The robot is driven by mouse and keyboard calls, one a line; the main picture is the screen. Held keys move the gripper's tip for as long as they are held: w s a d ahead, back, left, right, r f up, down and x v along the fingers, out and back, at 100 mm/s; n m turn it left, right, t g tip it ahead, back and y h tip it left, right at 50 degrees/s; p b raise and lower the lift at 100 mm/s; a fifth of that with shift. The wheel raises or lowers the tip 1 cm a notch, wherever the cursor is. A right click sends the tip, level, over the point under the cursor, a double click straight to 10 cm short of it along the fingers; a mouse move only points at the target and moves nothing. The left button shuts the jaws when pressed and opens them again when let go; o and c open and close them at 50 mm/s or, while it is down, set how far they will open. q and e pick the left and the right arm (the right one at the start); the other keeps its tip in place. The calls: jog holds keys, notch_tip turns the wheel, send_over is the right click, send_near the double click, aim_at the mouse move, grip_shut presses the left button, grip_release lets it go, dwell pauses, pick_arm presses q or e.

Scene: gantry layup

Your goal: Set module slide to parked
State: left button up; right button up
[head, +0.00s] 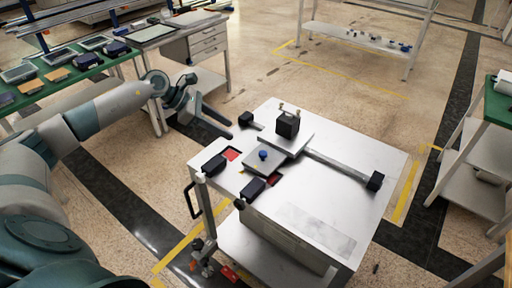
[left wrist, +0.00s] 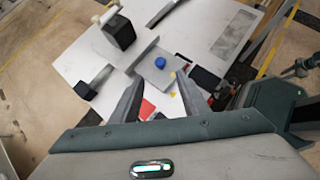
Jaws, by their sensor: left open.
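The module slide is on a white cart top (head: 340,215). A grey carriage plate (head: 298,142) carries a black block (head: 288,124) with a pale handle on top. It sits on a long grey rail (head: 340,166) with black end blocks. A lower grey plate with a blue knob (head: 263,154) lies in front of it. In the left wrist view the black block (left wrist: 118,31) and blue knob (left wrist: 158,62) lie beyond the fingers. My right gripper is out of view.
Black blocks (head: 214,166) and (head: 253,188) and red patches (head: 231,154) lie along the cart's left side. A black handle (head: 193,199) sticks out at its corner. A green bench (head: 75,70) with trays stands at the left, shelving (head: 480,150) at the right.

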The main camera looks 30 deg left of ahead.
pick_arm(q)
jog(key=shift+s+a+r, duration=0.15)
jog(key=shift+s+a, duration=0.1)
jog(key=shift+a, duration=0.25)
jog(key=shift+d, duration=0.1)
jog(key=p, duration=0.6)
send_near(262, 153)
jog(key=x, duration=0.7)
jog(key=shift+w+d+r, duration=0.1)
jog(key=shift+w+d, duration=0.05)
jog(key=shift+w+d+f, duration=0.25)
jog(key=shift+d+f, duration=0.05)
jog(key=shift+f, duration=0.2)
grip_shut()
